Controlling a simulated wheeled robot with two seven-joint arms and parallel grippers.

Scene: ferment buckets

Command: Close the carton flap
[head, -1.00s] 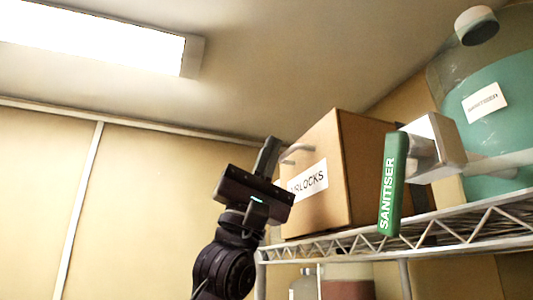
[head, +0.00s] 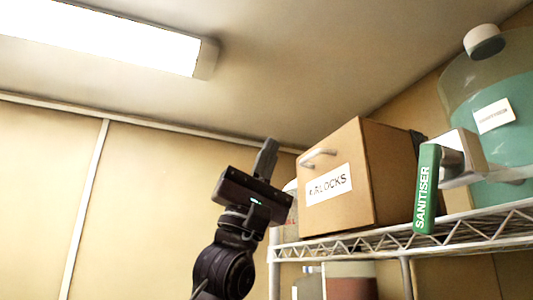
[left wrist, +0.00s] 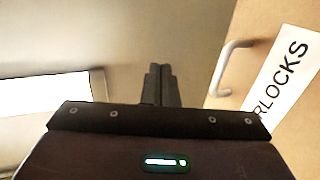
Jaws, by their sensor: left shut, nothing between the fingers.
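The brown carton (head: 395,180) stands on the wire shelf at the right of the head view. Its front panel, the flap (head: 340,205), carries a grey handle (head: 318,157) and a white label ending in "LOCKS". The flap looks upright against the carton front; I cannot tell whether it is fully flush. My left gripper (head: 266,157) is shut and empty, just left of the carton and apart from it in the picture. In the left wrist view its closed fingers (left wrist: 162,85) point up, left of the handle (left wrist: 230,68). My right gripper is not in view.
A green SANITISER sign (head: 427,190) sticks out in front of the wire shelf (head: 440,232), right of the carton. A large jug of green liquid (head: 500,150) stands behind it. Containers (head: 350,285) sit below. Free room lies left of my gripper.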

